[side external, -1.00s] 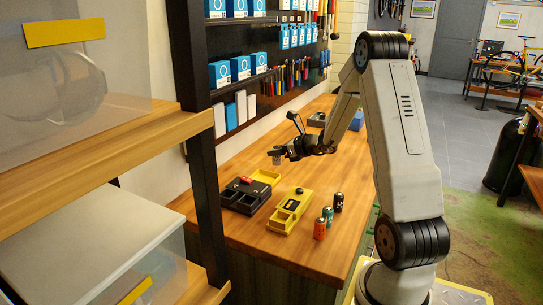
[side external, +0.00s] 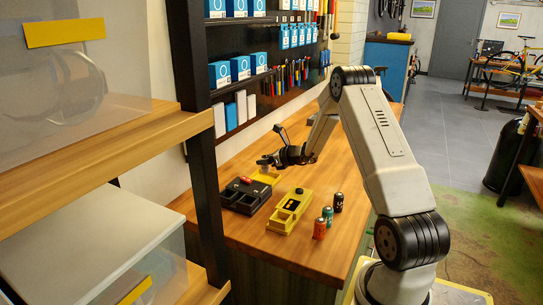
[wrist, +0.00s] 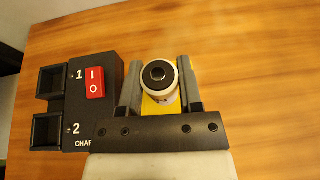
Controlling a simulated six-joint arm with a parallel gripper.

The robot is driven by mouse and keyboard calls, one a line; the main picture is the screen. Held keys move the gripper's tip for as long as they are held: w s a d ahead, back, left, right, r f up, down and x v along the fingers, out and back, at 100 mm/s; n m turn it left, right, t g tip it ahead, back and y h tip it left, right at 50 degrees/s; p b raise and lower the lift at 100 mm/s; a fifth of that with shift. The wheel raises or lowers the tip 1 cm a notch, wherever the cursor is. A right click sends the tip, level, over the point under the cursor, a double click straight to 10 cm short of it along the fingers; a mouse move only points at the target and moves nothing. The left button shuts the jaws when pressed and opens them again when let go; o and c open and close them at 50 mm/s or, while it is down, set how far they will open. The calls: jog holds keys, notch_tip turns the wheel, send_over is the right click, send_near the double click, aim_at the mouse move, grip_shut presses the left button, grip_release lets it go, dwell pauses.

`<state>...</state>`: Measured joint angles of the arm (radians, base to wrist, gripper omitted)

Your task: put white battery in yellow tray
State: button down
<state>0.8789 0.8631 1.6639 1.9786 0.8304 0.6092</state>
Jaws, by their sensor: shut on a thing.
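My gripper (side external: 271,161) is shut on the white battery (wrist: 164,97), which stands upright between the two fingers in the wrist view, its dark-ringed end facing the camera. In the side view the battery (side external: 264,166) is small and partly hidden by the fingers. The yellow tray (side external: 268,179) lies on the bench just below it, behind the black charger. In the wrist view only a bit of yellow (wrist: 149,107) shows beneath the battery. I cannot tell whether the battery touches the tray.
A black charger (wrist: 74,118) with a red switch is left of my gripper. A yellow battery device (side external: 290,212) with open slots is nearer the front. Orange (side external: 320,229), teal (side external: 328,216) and black (side external: 338,202) batteries stand to its right. The bench right of them is clear.

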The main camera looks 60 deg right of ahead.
aim_at(265, 168)
jog(key=shift+w+d+f, duration=0.15)
jog(key=shift+w+f, duration=0.1)
jog(key=shift+f, duration=1.6)
jog(key=shift+c, duration=1.4)
grip_release()
jog(key=shift+f, duration=0.1)
jog(key=shift+s, duration=0.1)
jog(key=v, duration=1.2)
